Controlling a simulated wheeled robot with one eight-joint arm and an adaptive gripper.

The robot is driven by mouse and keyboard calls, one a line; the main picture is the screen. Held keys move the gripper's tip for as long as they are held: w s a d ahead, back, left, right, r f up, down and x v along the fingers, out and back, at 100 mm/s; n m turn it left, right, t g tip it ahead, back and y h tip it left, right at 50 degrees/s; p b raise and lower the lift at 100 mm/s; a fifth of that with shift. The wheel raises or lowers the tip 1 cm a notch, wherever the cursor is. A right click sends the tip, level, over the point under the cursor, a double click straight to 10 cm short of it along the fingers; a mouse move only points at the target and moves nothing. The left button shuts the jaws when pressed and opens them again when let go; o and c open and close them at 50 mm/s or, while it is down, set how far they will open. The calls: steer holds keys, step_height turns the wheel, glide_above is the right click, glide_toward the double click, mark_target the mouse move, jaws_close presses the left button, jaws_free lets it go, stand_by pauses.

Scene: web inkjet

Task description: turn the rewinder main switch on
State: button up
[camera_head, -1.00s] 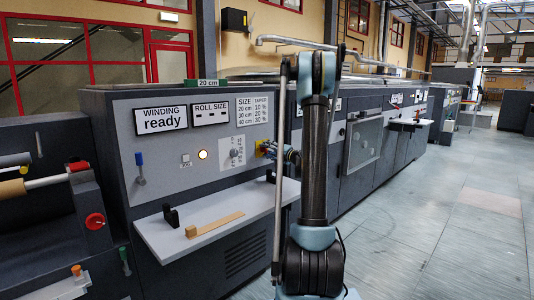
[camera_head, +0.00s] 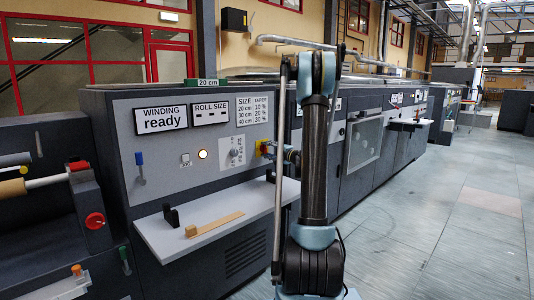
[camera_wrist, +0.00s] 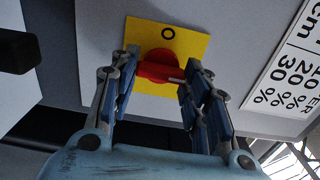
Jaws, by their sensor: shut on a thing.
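The rewinder main switch is a red rotary knob (camera_wrist: 158,66) on a yellow square plate (camera_wrist: 190,42) with a black "O" mark above the knob, in the wrist view. My gripper (camera_wrist: 160,66) is shut on the red knob, with one blue-grey finger on each side of it. A pale line shows at the knob's right end. In the head view the yellow plate (camera_head: 260,146) sits at the right of the grey control panel, and my gripper (camera_head: 272,148) reaches it from the right, hiding most of the knob.
The panel carries a "WINDING ready" display (camera_head: 160,119), a lit round lamp (camera_head: 203,154), a selector dial (camera_head: 232,151) and a blue-handled lever (camera_head: 140,166). The floor at right is clear.

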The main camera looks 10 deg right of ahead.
steer(key=shift+d+f, duration=0.1)
steer(key=shift+d, duration=0.05)
steer(key=o, duration=1)
steer(key=shift+c, duration=0.2)
steer(key=shift+o, duration=0.5)
steer(key=v, duration=1.2)
